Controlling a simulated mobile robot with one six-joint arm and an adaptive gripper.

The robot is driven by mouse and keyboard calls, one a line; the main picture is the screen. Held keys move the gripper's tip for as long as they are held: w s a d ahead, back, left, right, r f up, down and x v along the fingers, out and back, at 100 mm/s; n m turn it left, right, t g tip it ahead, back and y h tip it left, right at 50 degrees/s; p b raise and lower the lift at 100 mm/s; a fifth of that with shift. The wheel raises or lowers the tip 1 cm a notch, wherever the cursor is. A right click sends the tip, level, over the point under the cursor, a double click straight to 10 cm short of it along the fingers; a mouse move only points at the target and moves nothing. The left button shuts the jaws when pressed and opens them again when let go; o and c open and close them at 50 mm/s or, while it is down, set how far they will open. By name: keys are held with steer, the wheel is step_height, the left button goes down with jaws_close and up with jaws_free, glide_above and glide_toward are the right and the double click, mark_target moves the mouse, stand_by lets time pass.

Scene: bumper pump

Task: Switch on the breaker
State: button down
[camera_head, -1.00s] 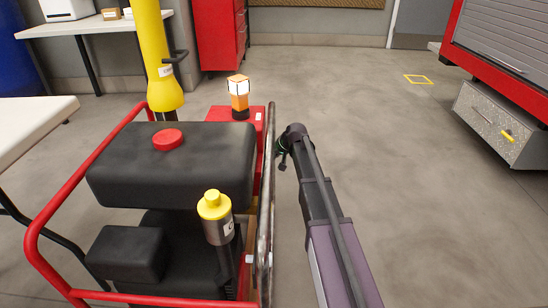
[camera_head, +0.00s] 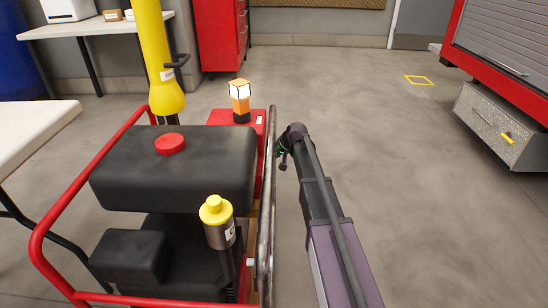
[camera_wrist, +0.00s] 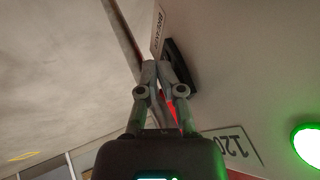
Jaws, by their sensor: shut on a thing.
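In the wrist view, my gripper (camera_wrist: 163,68) has its fingertips close together at a dark breaker part (camera_wrist: 181,64) on a pale panel (camera_wrist: 235,60). A label reading like "BREAKER" (camera_wrist: 157,30) is beside it. The fingers are shut on the breaker's small handle, which they mostly hide. I cannot tell the handle's position. In the head view, my arm reaches down along the right side of the red-framed pump machine (camera_head: 42,225); the fingers and the breaker are hidden there.
An orange and white lamp (camera_head: 239,101) is on the machine's far red box. A metal rail (camera_head: 267,215) runs close beside my arm. The floor (camera_head: 400,160) to the right is clear.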

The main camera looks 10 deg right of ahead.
steer(key=shift+a, duration=0.1)
steer(key=s+d+r+p, duration=0.5)
steer(key=d+r+p, duration=0.1)
steer(key=d, duration=0.3)
steer(key=shift+s+d+r, duration=0.2)
steer(key=shift+s+d, duration=0.05)
stand_by(0.4)
stand_by(0.5)
steer(key=s+a+r+g+h+p, duration=0.1)
steer(key=s+a+r+g+p, duration=0.2)
steer(key=s, duration=0.7)
steer(key=s+a+r+n+g+h+p, duration=0.15)
steer(key=s+p, duration=0.35)
steer(key=s, duration=0.5)
steer(key=s+a+r+g+h+p, duration=0.1)
steer(key=s+a+r+h+p, duration=0.15)
steer(key=s, duration=0.75)
step_height(320, 180, up, 38)
steer(key=p, duration=3.7)
steer(key=shift+w+a+f+y+p, duration=0.15)
steer(key=shift+w+a+y+p, duration=0.05)
steer(key=shift+a+y+p, duration=0.15)
